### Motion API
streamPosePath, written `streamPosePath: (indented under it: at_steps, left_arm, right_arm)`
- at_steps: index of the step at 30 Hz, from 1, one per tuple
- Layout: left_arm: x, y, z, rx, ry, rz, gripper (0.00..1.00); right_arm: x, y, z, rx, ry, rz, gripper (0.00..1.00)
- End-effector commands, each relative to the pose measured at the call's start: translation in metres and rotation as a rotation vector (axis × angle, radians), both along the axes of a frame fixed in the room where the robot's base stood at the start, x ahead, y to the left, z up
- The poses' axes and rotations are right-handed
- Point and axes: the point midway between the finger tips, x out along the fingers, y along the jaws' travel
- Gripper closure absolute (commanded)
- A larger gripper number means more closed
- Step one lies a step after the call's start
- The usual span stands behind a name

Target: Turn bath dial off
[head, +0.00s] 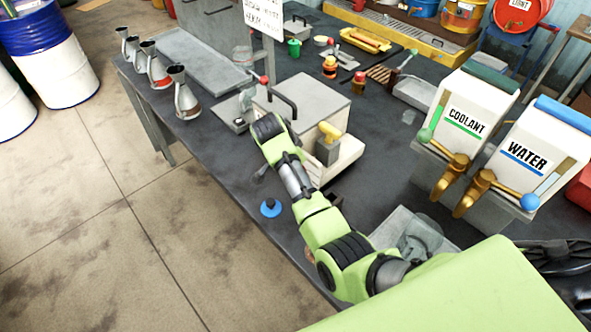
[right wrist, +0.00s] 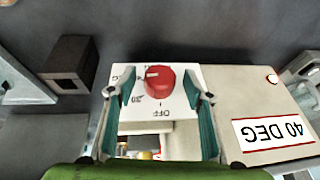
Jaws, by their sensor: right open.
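The bath (head: 312,98) is a pale box with a grey lid and dark handle, on the dark bench in the head view. Its dial face is hidden there. In the right wrist view, the red dial (right wrist: 160,79) sits on a white panel (right wrist: 186,77) of the bath. Its white mark points left, away from the upside-down OFF lettering below the dial. My right gripper (right wrist: 160,97) is open, with its teal-padded fingers on either side of the dial and visible gaps between. In the head view its fingers are mostly hidden by my arm. My left gripper is not in view.
A "40 DEG" label (right wrist: 272,131) is upside down on the bath. A dark block (right wrist: 70,64) stands to the left in the wrist view. Coolant (head: 466,122) and water (head: 526,157) dispensers stand right of the bath. A blue round object (head: 270,207) lies near the bench edge.

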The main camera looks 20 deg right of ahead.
Motion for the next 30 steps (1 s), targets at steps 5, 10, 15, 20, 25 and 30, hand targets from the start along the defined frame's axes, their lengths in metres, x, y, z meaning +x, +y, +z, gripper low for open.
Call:
streamPosePath:
  at_steps: [5,10,15,20,25,30]
  left_arm:
    - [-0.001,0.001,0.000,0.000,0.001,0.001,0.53]
    - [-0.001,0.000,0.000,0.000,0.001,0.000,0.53]
    - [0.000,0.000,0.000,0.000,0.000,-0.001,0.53]
    - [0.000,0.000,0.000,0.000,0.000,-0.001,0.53]
    - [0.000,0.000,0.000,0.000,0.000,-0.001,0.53]
    - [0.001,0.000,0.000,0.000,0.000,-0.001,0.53]
  right_arm:
    - [-0.002,0.006,0.014,0.002,-0.004,0.001,0.53]
    - [-0.009,0.016,0.041,0.002,-0.003,0.002,0.53]
    - [-0.014,0.023,0.062,0.001,-0.001,0.002,0.53]
    - [-0.016,0.025,0.069,0.001,0.001,0.001,0.53]
    - [-0.016,0.025,0.069,0.000,0.000,0.001,0.53]
    - [-0.016,0.025,0.069,0.000,0.001,0.001,0.53]
